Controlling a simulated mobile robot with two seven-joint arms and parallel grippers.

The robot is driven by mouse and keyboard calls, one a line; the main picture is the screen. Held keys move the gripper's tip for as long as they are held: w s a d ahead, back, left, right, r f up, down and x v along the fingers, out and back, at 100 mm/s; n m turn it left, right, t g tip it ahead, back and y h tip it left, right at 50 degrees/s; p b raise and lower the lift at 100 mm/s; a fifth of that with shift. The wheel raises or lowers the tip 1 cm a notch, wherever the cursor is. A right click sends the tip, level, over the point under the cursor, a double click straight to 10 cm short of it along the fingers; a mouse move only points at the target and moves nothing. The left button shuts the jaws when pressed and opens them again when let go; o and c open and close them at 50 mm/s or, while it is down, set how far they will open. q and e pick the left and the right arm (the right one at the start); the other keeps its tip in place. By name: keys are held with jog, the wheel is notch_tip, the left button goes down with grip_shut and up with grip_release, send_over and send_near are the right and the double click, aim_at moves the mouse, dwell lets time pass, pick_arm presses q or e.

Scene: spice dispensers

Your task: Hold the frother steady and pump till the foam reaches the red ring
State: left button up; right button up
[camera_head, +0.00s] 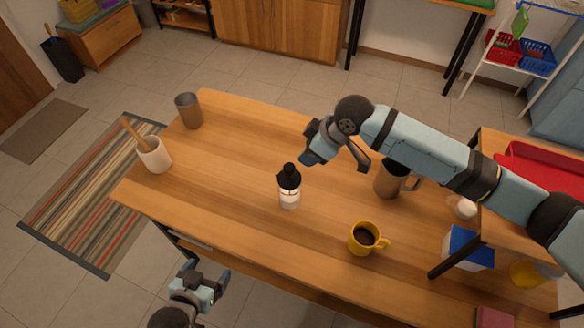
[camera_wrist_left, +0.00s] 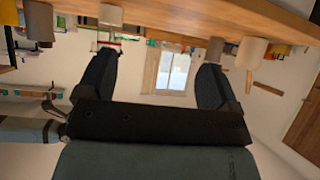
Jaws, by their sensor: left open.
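The frother (camera_head: 289,190) stands upright near the middle of the wooden table, with a black top and a pale, clear lower body. Its red ring and foam level are too small to make out in the head view. My left gripper (camera_head: 212,290) is low at the left, off the table's front edge, open and empty, well apart from the frother. Its two spread fingers also show in the left wrist view (camera_wrist_left: 158,68). My right gripper (camera_head: 336,162) is above the table, right of and behind the frother, its fingers spread with nothing between them.
A yellow mug (camera_head: 366,239) of dark liquid is right of the frother. A metal mug (camera_head: 391,179) stands under my right arm. A white pot with a wooden tool (camera_head: 153,155) and a grey cup (camera_head: 188,110) are at the left. The table between them and the frother is clear.

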pick_arm(q)
jog(key=shift+o, duration=0.8)
jog(key=w+d+r+m+h, duration=0.2)
jog(key=w+d+m, duration=0.5)
jog(key=m, duration=0.5)
jog(key=shift+w+d+r+m+h, duration=0.2)
jog(key=shift+d+r+m+h, duration=0.15)
jog(key=shift+d+r, duration=0.7)
jog(key=m+h, duration=0.2)
jog(key=m, duration=2.5)
send_near(289, 184)
jog(key=shift+t+y, duration=0.25)
jog(key=shift+t, duration=0.05)
jog(key=x, duration=0.4)
jog(key=f+x, duration=0.1)
jog(key=x, duration=0.3)
jog(key=f+x, duration=0.1)
jog(key=x, duration=0.3)
jog(key=shift+a, duration=0.3)
jog(key=shift+s, duration=0.1)
jog(key=shift+c, duration=0.5)
jog(key=c, duration=1.1)
jog(key=shift+o, duration=0.2)
